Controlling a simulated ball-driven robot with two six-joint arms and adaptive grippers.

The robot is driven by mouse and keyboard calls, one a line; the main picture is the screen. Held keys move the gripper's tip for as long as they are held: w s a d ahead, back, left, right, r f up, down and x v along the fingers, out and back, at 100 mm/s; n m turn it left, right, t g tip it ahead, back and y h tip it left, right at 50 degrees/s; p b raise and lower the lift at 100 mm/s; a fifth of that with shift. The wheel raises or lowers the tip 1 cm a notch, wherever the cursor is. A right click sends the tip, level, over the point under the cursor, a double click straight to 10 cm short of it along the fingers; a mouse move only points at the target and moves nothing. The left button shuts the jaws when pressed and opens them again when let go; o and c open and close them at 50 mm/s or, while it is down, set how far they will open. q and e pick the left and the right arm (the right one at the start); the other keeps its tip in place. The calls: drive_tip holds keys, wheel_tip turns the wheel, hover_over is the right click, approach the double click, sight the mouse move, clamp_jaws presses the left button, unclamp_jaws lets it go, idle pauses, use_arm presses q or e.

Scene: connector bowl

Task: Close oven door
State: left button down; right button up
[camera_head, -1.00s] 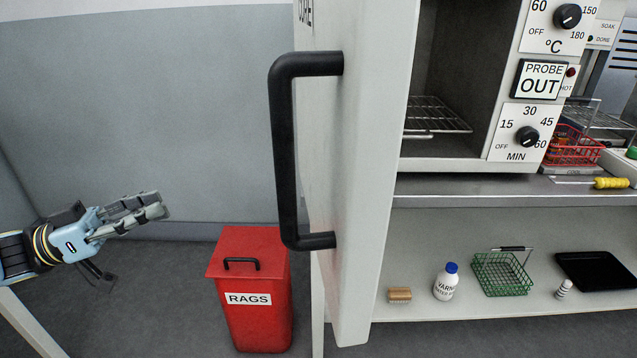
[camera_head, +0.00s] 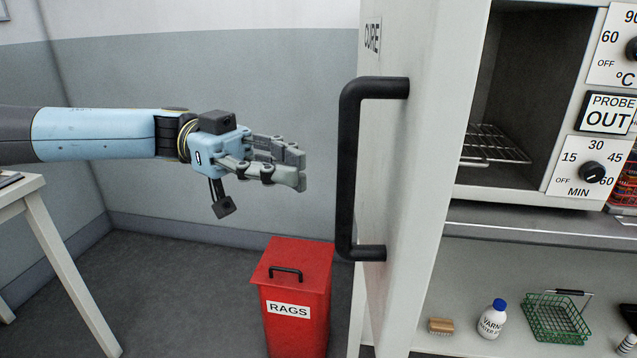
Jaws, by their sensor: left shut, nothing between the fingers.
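The white oven door (camera_head: 425,190) stands open, swung out toward me, with its outer face to the left. Its black bar handle (camera_head: 348,170) runs upright on that face. The oven chamber (camera_head: 520,90) shows to the right of the door, with a wire rack (camera_head: 492,145) inside. My left gripper (camera_head: 302,168) is shut and empty, pointing right. In the picture it is a short gap left of the handle and does not appear to touch it. My right gripper is not in view.
A red bin labelled RAGS (camera_head: 303,335) stands on the floor below my left gripper. A lower shelf holds a brush (camera_head: 440,327), a white bottle (camera_head: 491,320) and a green basket (camera_head: 556,320). A white table (camera_head: 40,200) is at the left.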

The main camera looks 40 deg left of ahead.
use_arm(q)
drive_tip(key=d, duration=0.4)
drive_tip(key=shift+w+d, duration=0.3)
drive_tip(key=shift+d, duration=0.05)
